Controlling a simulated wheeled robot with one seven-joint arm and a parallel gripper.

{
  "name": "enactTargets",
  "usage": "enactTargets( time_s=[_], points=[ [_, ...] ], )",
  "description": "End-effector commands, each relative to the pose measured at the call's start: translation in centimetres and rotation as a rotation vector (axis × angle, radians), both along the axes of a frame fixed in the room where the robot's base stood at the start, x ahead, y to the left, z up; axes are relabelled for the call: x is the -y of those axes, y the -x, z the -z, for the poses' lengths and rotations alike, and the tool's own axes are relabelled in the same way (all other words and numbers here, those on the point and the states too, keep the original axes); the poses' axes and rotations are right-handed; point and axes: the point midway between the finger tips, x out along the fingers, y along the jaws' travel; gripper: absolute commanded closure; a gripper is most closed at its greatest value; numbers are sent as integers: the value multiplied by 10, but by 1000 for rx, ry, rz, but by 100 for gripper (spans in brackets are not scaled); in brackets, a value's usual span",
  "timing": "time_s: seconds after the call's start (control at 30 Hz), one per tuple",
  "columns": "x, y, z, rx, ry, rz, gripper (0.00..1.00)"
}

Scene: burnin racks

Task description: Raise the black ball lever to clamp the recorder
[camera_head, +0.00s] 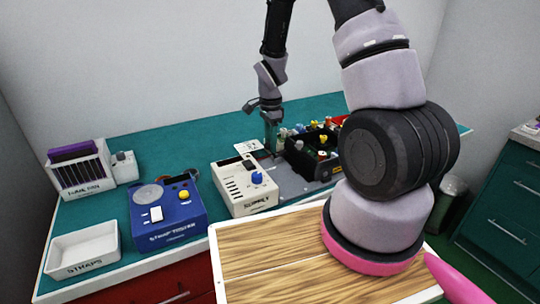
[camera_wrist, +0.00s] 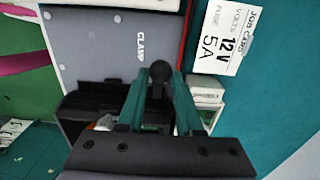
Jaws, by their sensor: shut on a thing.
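The black ball lever (camera_wrist: 160,71) shows its round knob in the wrist view, beside the "CLAMP" lettering on a grey plate (camera_wrist: 100,35). My gripper (camera_wrist: 159,82) has its two green fingers on either side of the lever, shut on it. In the head view my gripper (camera_head: 271,130) reaches down behind the cream supply box, and the lever is hidden there. A dark box-like thing (camera_wrist: 92,97) sits at the edge of the grey plate in the wrist view; I cannot tell whether it is the recorder.
A job card (camera_wrist: 229,35) reading 12 V, 5A lies on the green bench. The cream supply box (camera_head: 244,186), blue strap tester (camera_head: 166,222), white straps tray (camera_head: 82,250) and a labelled rack (camera_head: 80,172) stand left. A dark bin of coloured parts (camera_head: 318,150) stands right of my gripper.

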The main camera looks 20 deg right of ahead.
Motion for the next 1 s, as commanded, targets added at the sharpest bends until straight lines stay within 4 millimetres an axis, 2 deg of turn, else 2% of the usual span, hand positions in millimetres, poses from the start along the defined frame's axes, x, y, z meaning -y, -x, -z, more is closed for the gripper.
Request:
enactTargets(
  time_s=[1.0],
  points=[
    [28,-6,-4,0,0,0,100]
  ],
)
